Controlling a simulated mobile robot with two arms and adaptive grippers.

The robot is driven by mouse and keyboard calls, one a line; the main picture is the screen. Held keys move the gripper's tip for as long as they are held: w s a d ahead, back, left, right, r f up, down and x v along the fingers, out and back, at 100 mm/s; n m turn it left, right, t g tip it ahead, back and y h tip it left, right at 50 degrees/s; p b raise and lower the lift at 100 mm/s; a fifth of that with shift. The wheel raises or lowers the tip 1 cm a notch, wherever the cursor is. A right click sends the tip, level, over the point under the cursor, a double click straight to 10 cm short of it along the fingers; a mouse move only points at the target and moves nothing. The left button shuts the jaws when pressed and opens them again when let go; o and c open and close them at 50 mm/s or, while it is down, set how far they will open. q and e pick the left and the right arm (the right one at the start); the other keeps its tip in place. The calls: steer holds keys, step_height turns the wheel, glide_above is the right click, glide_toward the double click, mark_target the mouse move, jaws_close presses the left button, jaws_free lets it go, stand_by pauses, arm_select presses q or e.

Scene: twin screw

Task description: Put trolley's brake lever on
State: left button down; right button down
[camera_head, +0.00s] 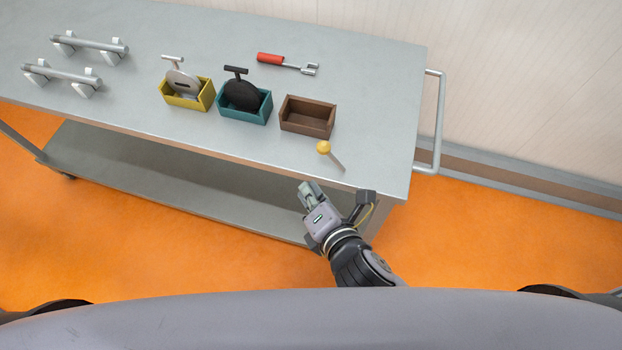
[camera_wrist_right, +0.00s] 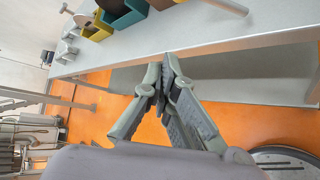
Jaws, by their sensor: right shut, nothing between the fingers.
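The trolley (camera_head: 375,95) is a grey metal table with a lower shelf. Its brake lever (camera_head: 335,160) is a short grey rod with a yellow ball knob, near the front right corner of the top. The rod leans, with the knob towards the left and back. In the right wrist view part of a grey rod (camera_wrist_right: 228,6) shows at the top edge; its knob is out of that view. My right gripper (camera_head: 306,188) is shut and empty, in front of the trolley's front edge and apart from the lever. The fingertips meet in the right wrist view (camera_wrist_right: 165,62). My left gripper is out of view.
Yellow (camera_head: 187,95), teal (camera_head: 246,107) and brown (camera_head: 307,117) boxes stand on the top; the brown one is empty. A red-handled tool (camera_head: 287,63) lies behind them. Two bars on white holders (camera_head: 62,74) stand at left. A handle (camera_head: 438,120) juts out at right.

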mark_target(333, 158)
steer(key=w+f+p, duration=0.1)
steer(key=w+p, duration=0.2)
steer(key=w, duration=0.4)
steer(key=shift+w+d+f, duration=0.25)
steer(key=shift+w+f, duration=0.05)
steer(key=shift+w, duration=0.1)
steer(key=shift+w, duration=0.1)
